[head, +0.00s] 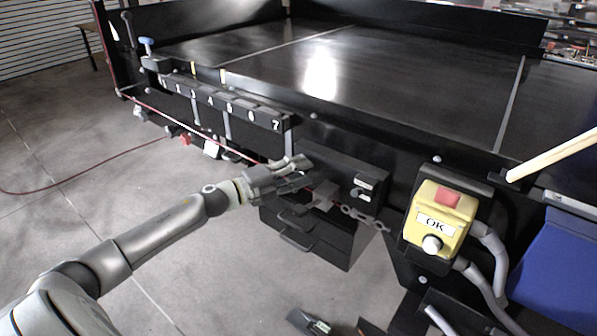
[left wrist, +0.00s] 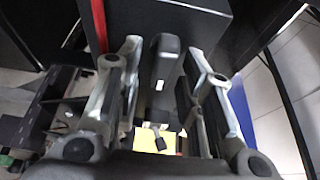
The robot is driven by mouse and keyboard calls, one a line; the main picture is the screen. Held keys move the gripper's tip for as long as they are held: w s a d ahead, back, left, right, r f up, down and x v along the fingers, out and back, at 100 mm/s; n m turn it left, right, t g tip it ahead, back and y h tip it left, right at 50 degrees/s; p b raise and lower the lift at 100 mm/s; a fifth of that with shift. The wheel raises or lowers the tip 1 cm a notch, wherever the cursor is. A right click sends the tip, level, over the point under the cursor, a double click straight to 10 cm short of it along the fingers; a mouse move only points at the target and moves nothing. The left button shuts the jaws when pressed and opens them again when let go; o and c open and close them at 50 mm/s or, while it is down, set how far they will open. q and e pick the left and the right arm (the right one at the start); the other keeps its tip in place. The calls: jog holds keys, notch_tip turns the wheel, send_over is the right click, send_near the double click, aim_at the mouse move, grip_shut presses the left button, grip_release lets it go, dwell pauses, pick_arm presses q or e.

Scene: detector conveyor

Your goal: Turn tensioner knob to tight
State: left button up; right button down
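My left gripper (head: 300,170) is at the black housing on the conveyor's front side, below the numbered strip. In the left wrist view, its two fingers (left wrist: 160,95) stand apart on either side of a dark, elongated knob (left wrist: 165,62) with a small white mark. Gaps show between knob and fingers, so it looks around the knob rather than clamped on it. The gripper hides the knob in the head view. Small dark parts (head: 309,322) at the bottom edge may belong to my right gripper; its state is unclear.
A chain (head: 362,216) hangs by the housing. A black drawer unit (head: 310,240) sits underneath. A blue bin (head: 560,265) is at far right. The floor at left is mostly clear.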

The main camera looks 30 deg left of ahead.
pick_arm(q)
jog(key=v, duration=1.2)
dwell(0.5)
dwell(0.4)
jog(key=s+a+f+n+y, duration=0.1)
jog(key=a+f+n+y, duration=0.3)
jog(key=f, duration=0.5)
jog(key=s+a+f+n+y, duration=0.25)
jog(key=a+f+n, duration=0.2)
jog(key=f, duration=0.45)
jog(key=s+d+f+n+g+y, duration=0.3)
jog(key=s+f, duration=0.4)
jog(key=f, duration=0.7)
jog(key=s+d+f+n+g+y, duration=0.1)
jog(key=s+f+n+g, duration=0.45)
jog(key=f, duration=0.75)
jog(key=s+d+f+n+g+h, duration=0.1)
jog(key=s+d+f+n+g, duration=0.1)
jog(key=s+d+f, duration=0.6)
jog(key=s+d+f+n+g+h, duration=0.1)
jog(key=s+d+f+g, duration=0.3)
jog(key=s+d+f, duration=0.5)
jog(key=s+d+n, duration=0.1)
jog(key=s+d, duration=0.5)
jog(key=s, duration=0.3)
jog(key=shift+s+d+f, duration=0.15)
jog(key=shift+d+f, duration=0.05)
jog(key=shift+d, duration=0.1)
